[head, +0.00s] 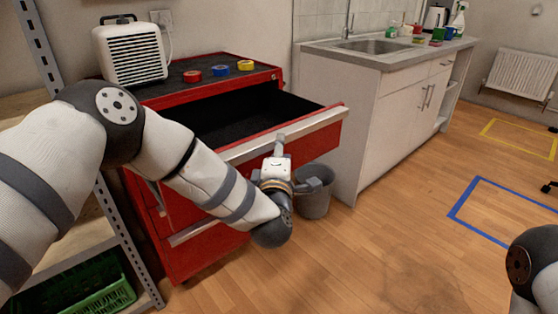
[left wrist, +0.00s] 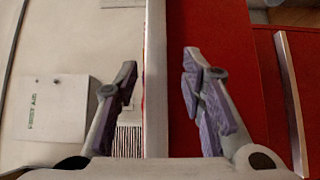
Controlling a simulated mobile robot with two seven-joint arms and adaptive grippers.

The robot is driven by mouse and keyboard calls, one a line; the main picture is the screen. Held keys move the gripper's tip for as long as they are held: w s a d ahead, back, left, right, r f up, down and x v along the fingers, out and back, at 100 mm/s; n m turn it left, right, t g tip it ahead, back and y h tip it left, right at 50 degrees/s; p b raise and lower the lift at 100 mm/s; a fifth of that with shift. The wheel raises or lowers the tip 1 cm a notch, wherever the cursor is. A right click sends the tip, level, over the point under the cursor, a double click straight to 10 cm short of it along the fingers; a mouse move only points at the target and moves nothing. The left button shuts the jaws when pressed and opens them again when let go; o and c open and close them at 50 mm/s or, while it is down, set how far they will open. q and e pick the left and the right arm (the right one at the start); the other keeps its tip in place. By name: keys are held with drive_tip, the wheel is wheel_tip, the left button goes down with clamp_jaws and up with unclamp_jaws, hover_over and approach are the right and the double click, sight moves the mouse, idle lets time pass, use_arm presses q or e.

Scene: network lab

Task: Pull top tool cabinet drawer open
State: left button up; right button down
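The red tool cabinet (head: 205,255) stands at left centre in the head view. Its top drawer (head: 235,117) is pulled far out, showing an empty-looking black interior. A silver handle strip (head: 300,128) runs along its front edge. My left gripper (head: 279,143) is at this strip, near its middle. In the left wrist view, the gripper's fingers (left wrist: 160,66) stand open on either side of the silver strip (left wrist: 156,115), with visible gaps. The head view partly hides the fingertips. My right gripper is out of view; only part of the right arm shows at bottom right.
A white heater (head: 131,53) and tape rolls (head: 219,71) sit on the cabinet top. A grey bin (head: 315,195) stands by the drawer, beside the sink counter (head: 385,58). A shelf with a green crate (head: 95,293) is at left.

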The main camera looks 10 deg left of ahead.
use_arm(q)
drive_tip(key=s+d, duration=0.1)
drive_tip(key=s, duration=0.9)
drive_tip(key=shift+s, duration=0.15)
drive_tip(key=shift+d, duration=0.1)
drive_tip(key=s+a+f+m+g+h+p, duration=0.1)
drive_tip(key=s+f+m+g+h, duration=0.1)
drive_tip(key=s+f+m+g, duration=0.6)
drive_tip(key=s+a+f+m+g+h, duration=0.15)
drive_tip(key=s+f+m, duration=0.25)
drive_tip(key=s+f, duration=0.85)
drive_tip(key=s+a+f+m+g, duration=0.1)
drive_tip(key=s+a+m+g, duration=0.1)
drive_tip(key=s, duration=0.6)
drive_tip(key=s+a+f+m+g+y+p, duration=0.1)
drive_tip(key=s+a+g, duration=0.3)
drive_tip(key=s, duration=0.5)
drive_tip(key=s+a+f+m+g, duration=0.2)
drive_tip(key=s+a+m+g, duration=0.1)
drive_tip(key=s, duration=0.6)
drive_tip(key=shift+a+f+m+g, duration=0.4)
drive_tip(key=shift+m+g, duration=0.1)
drive_tip(key=shift+g, duration=0.45)
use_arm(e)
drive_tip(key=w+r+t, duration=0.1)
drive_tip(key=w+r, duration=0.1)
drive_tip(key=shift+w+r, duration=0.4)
